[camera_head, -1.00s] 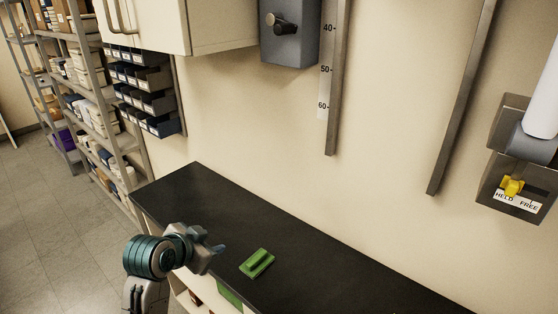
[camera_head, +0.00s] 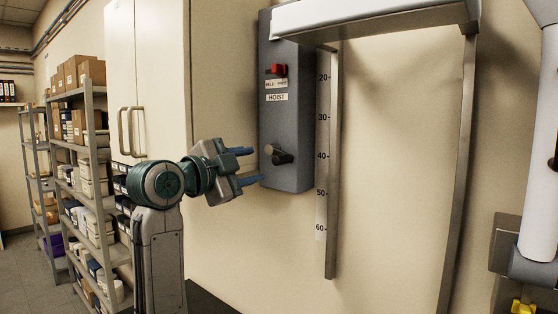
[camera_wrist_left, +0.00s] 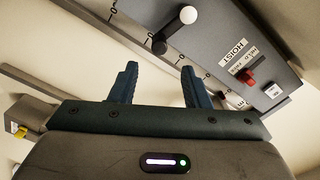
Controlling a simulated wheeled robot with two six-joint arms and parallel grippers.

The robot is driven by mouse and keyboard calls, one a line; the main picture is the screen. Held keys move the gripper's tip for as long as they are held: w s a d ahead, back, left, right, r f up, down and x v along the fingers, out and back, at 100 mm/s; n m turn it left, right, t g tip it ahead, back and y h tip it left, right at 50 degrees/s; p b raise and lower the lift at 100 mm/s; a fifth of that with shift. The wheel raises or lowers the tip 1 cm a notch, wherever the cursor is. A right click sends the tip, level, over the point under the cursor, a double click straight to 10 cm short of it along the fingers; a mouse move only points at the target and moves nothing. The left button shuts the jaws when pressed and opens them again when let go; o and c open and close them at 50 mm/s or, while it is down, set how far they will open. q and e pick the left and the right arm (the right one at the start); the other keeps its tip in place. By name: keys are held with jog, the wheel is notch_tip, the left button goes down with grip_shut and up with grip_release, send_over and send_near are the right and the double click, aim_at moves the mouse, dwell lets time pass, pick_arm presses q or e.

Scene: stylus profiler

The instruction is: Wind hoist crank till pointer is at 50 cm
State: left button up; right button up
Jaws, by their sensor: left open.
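The grey hoist box (camera_head: 288,120) is on the wall, with a HOIST label. Its small crank is low on the front, with a black knob (camera_head: 284,158); in the left wrist view the black knob (camera_wrist_left: 159,46) joins by a short arm to a pale round end (camera_wrist_left: 187,14). A white scale strip (camera_head: 322,140) with numbers 20 to 60 stands right of the box. My right gripper is out of view.
A red switch (camera_head: 279,70) on a HELD/FREE plate sits above the crank. A white cabinet (camera_head: 160,70) is behind my left arm. Metal rails (camera_head: 331,200) run down the wall beside the scale, under a white crossbeam (camera_head: 380,18). A yellow lever (camera_head: 522,307) is at lower right.

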aim_at(276, 159)
pick_arm(q)
jog(key=p+x, duration=0.5)
jog(key=x, duration=0.4)
jog(key=shift+r, duration=0.15)
jog(key=shift+w+d+f, duration=0.25)
jog(key=shift+w+d, duration=0.05)
jog(key=shift+w, duration=0.25)
grip_shut()
